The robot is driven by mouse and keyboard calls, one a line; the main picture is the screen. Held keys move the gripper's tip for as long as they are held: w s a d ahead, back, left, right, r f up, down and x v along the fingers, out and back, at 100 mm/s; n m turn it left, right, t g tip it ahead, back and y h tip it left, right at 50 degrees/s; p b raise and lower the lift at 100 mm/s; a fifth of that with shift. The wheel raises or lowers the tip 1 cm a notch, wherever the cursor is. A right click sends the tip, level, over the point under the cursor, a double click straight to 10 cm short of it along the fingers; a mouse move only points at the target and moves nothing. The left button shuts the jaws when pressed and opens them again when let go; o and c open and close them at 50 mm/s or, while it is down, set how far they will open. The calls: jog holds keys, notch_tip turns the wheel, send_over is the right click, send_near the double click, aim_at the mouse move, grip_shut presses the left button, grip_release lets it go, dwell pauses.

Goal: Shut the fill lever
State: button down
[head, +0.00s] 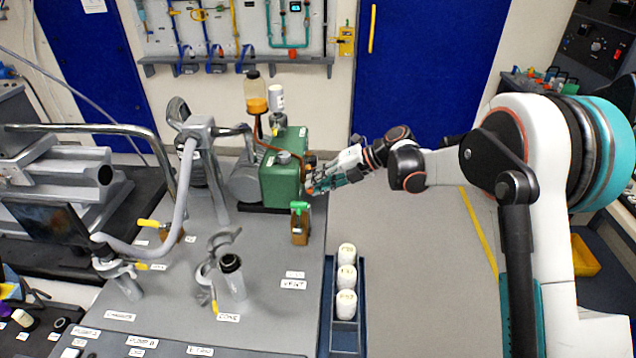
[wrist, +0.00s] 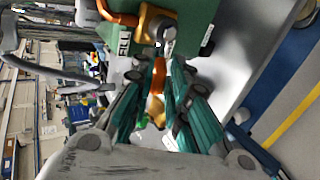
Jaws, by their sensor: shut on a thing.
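My gripper (head: 322,184) reaches in from the right to the front of the green pump box (head: 283,182). In the wrist view, my gripper's teal fingers (wrist: 162,82) are closed on an orange lever grip (wrist: 161,68), taken as the fill lever. The lever joins a brass valve (wrist: 152,24) on the green face, beside a label reading FILL (wrist: 125,40). The fingers hide part of the grip, and the lever's exact angle is hard to tell.
A brass valve with a green handle (head: 300,222) stands on the grey bench just below my gripper. A blue rack holds three white jars (head: 346,278). The floor (head: 420,250) right of the bench is clear.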

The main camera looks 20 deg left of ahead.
jog(key=shift+w+r+m+g, duration=0.1)
jog(key=shift+r+m+g, duration=0.05)
jog(key=shift+m+g, duration=0.15)
dwell(0.4)
jog(key=c, duration=1.8)
grip_release()
jog(key=shift+d, duration=0.1)
jog(key=v, duration=1.2)
jog(key=shift+r, duration=0.15)
